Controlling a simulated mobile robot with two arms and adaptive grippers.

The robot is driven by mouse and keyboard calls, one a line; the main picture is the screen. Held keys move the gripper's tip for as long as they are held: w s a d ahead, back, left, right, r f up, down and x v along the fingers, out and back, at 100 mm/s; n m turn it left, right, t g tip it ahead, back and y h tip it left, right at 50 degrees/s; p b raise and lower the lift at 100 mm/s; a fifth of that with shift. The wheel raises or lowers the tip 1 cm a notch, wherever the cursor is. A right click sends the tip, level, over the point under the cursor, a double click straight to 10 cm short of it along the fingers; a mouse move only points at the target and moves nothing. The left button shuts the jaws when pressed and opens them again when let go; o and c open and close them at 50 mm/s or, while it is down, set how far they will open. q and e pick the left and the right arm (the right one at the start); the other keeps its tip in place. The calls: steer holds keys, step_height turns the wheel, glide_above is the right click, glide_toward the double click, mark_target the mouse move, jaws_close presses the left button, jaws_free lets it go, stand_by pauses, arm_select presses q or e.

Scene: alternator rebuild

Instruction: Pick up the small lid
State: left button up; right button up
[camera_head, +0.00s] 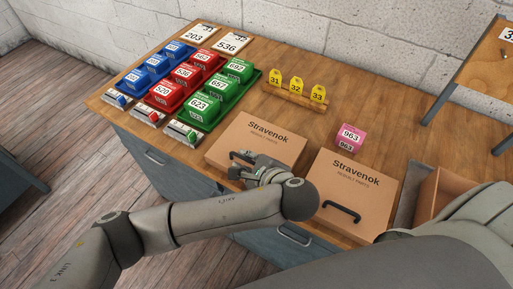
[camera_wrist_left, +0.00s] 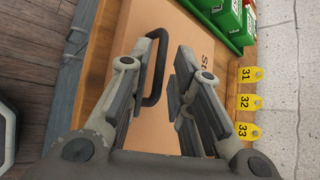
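Two brown cardboard pieces marked "Stravenok", each with a black handle, lie on the bench: a left one (camera_head: 262,132) and a right one (camera_head: 352,188). The labels do not tell which is the small lid. My left gripper (camera_head: 262,172) is over the front part of the left one, at its handle (camera_head: 240,156). In the left wrist view, my left gripper (camera_wrist_left: 158,95) is open, and the black handle (camera_wrist_left: 160,68) shows between the fingers, nearer the left finger. Its grip is not closed. My right gripper is not in view; part of my right arm covers the lower right.
Blue, red and green bins (camera_head: 200,85) stand at the back left. A wooden rack (camera_head: 295,97) holds yellow tags 31, 32 and 33. A pink 963 block (camera_head: 350,135) stands behind the right cardboard piece. An open brown box (camera_head: 452,188) is at the right.

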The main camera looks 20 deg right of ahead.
mark_target(241, 157)
arm_select(q)
steer(key=shift+x, duration=1.1)
steer(key=shift+w+f, duration=0.2)
steer(key=shift+w, duration=0.1)
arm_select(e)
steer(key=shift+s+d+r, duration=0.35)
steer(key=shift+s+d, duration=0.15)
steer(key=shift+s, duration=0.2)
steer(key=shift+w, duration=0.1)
arm_select(q)
jaws_close()
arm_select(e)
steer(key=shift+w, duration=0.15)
arm_select(q)
steer(key=shift+w+r+p, duration=0.1)
steer(key=shift+p, duration=0.2)
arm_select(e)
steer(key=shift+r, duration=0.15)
